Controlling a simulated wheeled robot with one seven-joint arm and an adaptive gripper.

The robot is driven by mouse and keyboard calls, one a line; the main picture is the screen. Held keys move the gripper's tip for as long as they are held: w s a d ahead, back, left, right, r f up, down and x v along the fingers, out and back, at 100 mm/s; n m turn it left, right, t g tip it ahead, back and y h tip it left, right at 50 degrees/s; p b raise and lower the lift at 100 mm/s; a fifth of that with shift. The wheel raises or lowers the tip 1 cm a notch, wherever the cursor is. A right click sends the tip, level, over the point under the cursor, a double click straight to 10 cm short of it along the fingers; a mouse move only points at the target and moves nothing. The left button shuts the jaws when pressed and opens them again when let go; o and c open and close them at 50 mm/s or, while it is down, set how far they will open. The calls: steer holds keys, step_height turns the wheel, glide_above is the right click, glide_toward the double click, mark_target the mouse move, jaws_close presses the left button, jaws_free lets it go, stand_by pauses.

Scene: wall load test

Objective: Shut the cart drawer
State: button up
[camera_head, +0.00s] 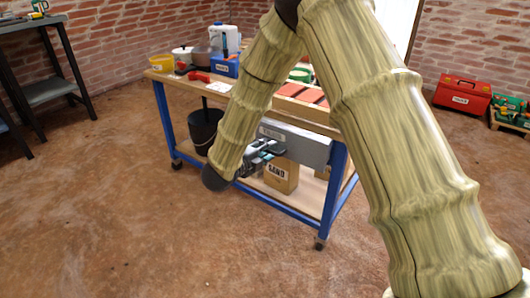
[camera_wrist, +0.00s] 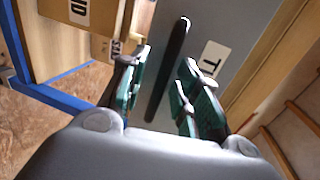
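The cart (camera_head: 185,83) has a wooden top and a blue frame. Its drawer (camera_head: 310,150) has a grey front under the top; the arm hides part of it, and how far it stands out is hard to tell. In the wrist view the grey drawer front (camera_wrist: 243,22) carries a white label and a long dark bar handle (camera_wrist: 172,68). My gripper (camera_head: 270,148) is at the drawer front. In the wrist view my gripper (camera_wrist: 162,88) is open, with its green-padded fingers apart on either side of the handle. Whether either finger touches the handle is unclear.
A box marked SAND (camera_head: 282,176) and a black bucket (camera_head: 205,130) stand on the cart's lower shelf. A blue box (camera_head: 225,66), a yellow tub (camera_head: 161,63) and red bricks are on top. A red toolbox (camera_head: 462,95) is at right. The floor in front is clear.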

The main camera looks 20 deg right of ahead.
jaws_close()
steer(key=shift+w+d+r+p, duration=0.1)
steer(key=shift+w+d+p, duration=0.25)
steer(key=shift+w+d, duration=0.45)
steer(key=shift+w+d+r+p, duration=0.1)
steer(key=shift+w+d+p, duration=0.25)
steer(key=shift+w+d, duration=0.35)
steer(key=shift+s+d, duration=0.15)
steer(key=shift+d, duration=0.05)
jaws_free()
steer(key=shift+f, duration=0.15)
steer(key=shift+a, duration=0.1)
steer(key=v, duration=1.2)
